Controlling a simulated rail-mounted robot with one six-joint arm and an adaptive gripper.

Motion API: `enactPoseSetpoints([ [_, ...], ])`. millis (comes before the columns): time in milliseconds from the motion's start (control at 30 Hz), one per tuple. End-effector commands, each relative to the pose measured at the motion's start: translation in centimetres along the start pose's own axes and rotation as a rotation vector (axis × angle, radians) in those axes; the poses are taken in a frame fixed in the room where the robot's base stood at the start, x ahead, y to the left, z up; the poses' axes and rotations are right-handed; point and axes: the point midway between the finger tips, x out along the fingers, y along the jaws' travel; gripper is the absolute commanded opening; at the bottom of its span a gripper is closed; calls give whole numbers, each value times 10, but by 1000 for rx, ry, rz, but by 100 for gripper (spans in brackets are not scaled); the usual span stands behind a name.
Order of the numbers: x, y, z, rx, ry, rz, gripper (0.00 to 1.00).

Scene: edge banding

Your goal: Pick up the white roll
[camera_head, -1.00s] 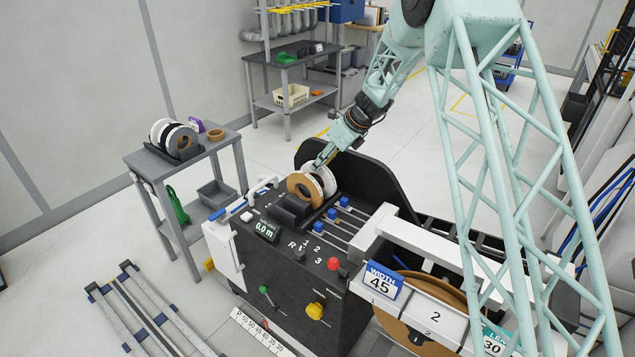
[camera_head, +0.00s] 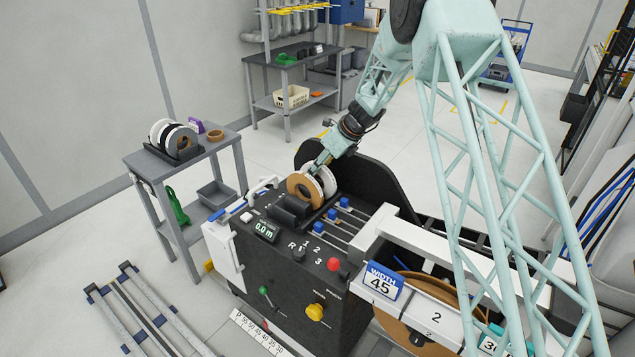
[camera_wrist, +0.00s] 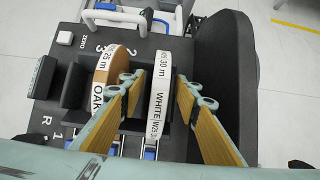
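The white roll (camera_wrist: 161,92), labelled "WHITE" and "30 m", stands upright in the rack on the machine, to the right of the brown roll labelled "OAK" (camera_wrist: 109,72). In the head view the white roll (camera_head: 325,180) shows behind the oak roll (camera_head: 305,187). My gripper (camera_wrist: 158,104) is open, with one wood-coloured finger on each side of the white roll. The left finger is in the gap between the two rolls. A gap shows between the right finger and the white roll. In the head view my gripper (camera_head: 316,166) is at the rolls, its fingers mostly hidden.
A dark curved panel (camera_wrist: 222,80) stands close on the right of my gripper. The machine top has buttons and blue-capped sliders (camera_head: 320,229). A side table (camera_head: 150,165) holds more rolls in a rack (camera_head: 174,142) at the left.

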Motion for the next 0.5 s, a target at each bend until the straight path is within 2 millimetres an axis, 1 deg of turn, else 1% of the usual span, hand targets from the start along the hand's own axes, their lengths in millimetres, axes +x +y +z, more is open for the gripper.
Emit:
enactPoseSetpoints([
  [33, 0, 0, 0, 0, 0, 0, 28],
  [333, 0, 0, 0, 0, 0, 0, 1],
  [500, 0, 0, 1, 0, -1, -1, 0],
])
